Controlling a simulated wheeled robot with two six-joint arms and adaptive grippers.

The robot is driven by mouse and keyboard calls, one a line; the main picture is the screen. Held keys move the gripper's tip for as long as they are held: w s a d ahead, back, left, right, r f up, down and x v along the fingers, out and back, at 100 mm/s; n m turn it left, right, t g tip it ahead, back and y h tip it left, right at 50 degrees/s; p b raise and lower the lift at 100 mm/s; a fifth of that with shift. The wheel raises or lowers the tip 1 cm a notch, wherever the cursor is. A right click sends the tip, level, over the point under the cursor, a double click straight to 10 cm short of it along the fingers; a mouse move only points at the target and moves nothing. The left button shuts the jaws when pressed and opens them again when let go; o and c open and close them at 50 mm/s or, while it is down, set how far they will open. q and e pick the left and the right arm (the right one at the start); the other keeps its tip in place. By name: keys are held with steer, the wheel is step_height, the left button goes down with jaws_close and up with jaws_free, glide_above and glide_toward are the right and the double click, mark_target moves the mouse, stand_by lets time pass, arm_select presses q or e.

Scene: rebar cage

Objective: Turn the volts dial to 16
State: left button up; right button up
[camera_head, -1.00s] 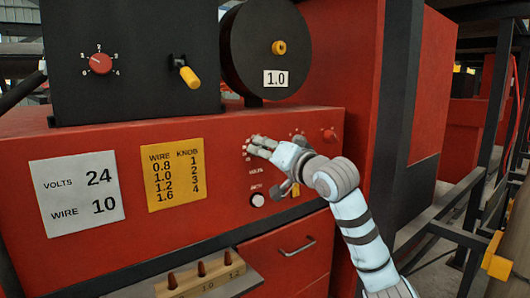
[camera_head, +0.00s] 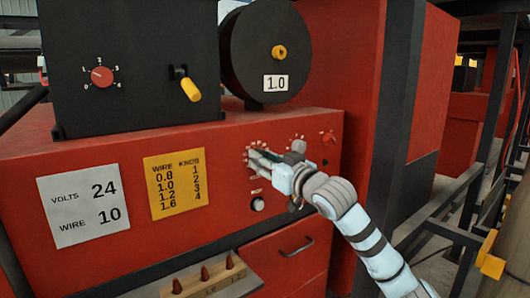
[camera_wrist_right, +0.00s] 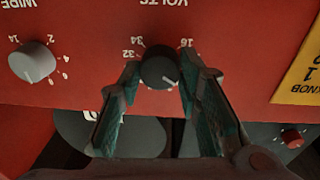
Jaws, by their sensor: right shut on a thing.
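The volts dial (camera_wrist_right: 158,72) is a small black knob on the red panel, with a pale pointer mark toward the lower right in the upside-down right wrist view. Numbers around it include 16 at upper right, and 32 and 34 at left. My right gripper (camera_wrist_right: 159,77) has its two green-padded fingers on opposite sides of the dial, shut on it. In the head view the right gripper (camera_head: 258,158) reaches the panel from the right, and its fingers mostly hide the dial. My left gripper is not in view.
A grey wire knob (camera_wrist_right: 32,63) sits beside the dial. A white card (camera_head: 83,198) reads volts 24, wire 10; a yellow chart (camera_head: 174,184) is beside it. Above stand a black box (camera_head: 135,45) and a spool (camera_head: 240,60). A shelf with tips (camera_head: 210,282) juts out below.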

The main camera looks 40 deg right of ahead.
steer(key=n+p, duration=0.4)
steer(key=n, duration=0.2)
steer(key=shift+r+n+y, duration=0.1)
steer(key=shift+n+y, duration=0.2)
steer(key=shift+n, duration=0.1)
steer(key=n, duration=0.3)
steer(key=n+y, duration=0.1)
steer(key=n, duration=0.5)
steer(key=shift+n, duration=0.4)
steer(key=shift+d, duration=0.1)
steer(key=o, duration=1.1)
steer(key=shift+o, duration=0.2)
